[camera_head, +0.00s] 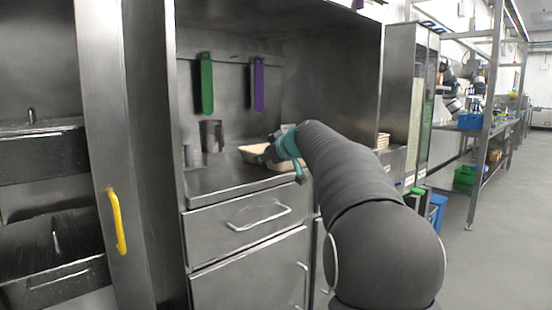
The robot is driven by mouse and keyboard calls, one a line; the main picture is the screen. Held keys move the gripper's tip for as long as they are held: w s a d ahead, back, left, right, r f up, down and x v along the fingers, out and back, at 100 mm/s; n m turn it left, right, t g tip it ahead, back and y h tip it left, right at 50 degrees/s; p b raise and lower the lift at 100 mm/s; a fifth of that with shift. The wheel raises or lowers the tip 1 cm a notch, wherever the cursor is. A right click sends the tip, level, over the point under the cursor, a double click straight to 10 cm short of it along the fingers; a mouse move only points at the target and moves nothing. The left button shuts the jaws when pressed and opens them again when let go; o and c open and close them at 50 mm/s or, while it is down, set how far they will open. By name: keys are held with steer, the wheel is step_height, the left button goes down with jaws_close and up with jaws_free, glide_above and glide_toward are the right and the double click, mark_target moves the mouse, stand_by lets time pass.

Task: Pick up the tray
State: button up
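A pale beige tray (250,152) sits on the steel counter inside the cabinet recess, and part of it is hidden behind my gripper. Another pale edge (287,128) shows just behind my wrist; I cannot tell whether it belongs to the same tray. My gripper (266,158) is at the tray, at the end of my dark arm with its teal wrist. The fingers are small and dark here, and I cannot tell whether they are open or touching the tray.
The steel counter (215,183) has metal containers (211,136) at the back left. A green handle (206,83) and a purple handle (259,84) hang on the back wall. A cabinet door with a yellow handle (117,222) stands at the left. Open floor (500,240) lies at the right.

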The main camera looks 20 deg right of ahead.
jaws_close()
stand_by(0.3)
